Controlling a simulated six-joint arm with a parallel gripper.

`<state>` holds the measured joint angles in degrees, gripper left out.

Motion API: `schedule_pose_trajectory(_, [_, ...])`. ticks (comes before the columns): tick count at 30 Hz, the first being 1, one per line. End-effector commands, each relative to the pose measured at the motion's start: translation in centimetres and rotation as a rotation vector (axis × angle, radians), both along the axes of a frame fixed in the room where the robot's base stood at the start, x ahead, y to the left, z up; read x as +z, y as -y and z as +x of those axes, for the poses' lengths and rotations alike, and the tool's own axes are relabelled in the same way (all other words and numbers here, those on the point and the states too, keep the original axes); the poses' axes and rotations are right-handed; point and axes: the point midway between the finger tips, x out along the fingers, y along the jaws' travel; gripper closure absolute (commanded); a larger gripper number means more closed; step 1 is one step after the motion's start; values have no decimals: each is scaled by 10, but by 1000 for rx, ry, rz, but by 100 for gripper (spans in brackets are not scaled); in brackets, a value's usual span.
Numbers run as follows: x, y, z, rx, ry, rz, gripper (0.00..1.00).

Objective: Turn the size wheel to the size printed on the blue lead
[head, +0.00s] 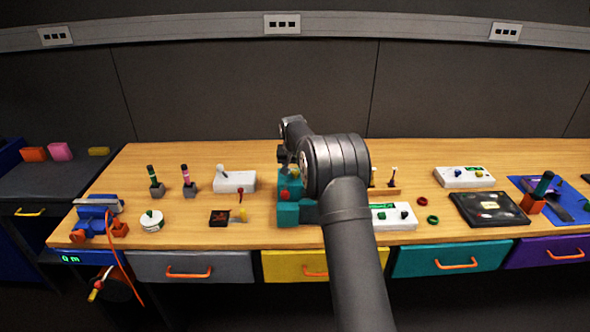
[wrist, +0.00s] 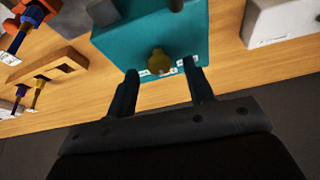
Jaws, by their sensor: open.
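A teal box (head: 288,213) stands near the middle of the bench, partly hidden behind my arm in the head view. In the wrist view the teal box (wrist: 118,45) carries a dull yellow knob (wrist: 158,61), which looks like the size wheel, with small white printed labels beside it. The print is too small to read. My gripper (wrist: 161,72) is open, its two fingers on either side of the knob with gaps showing. In the head view my gripper (head: 285,156) is over the box. I cannot tell which thing is the blue lead, and no size is legible.
A wooden rack (wrist: 62,64) with blue and yellow pieces is left of the box in the wrist view, a white box (wrist: 280,20) right. On the bench are a blue vice (head: 92,217), a white switch box (head: 236,182) and a black tray (head: 490,209).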

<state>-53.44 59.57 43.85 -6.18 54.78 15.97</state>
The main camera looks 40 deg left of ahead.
Motion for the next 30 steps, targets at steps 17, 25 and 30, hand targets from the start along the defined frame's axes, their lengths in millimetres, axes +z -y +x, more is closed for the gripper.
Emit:
schedule_pose_trajectory(17, [-7,-2,2,0,1,1,85])
schedule_pose_trajectory(25, [-6,-2,2,10,1,1,96])
schedule_pose_trajectory(30, [-7,-1,3,59,0,1,96])
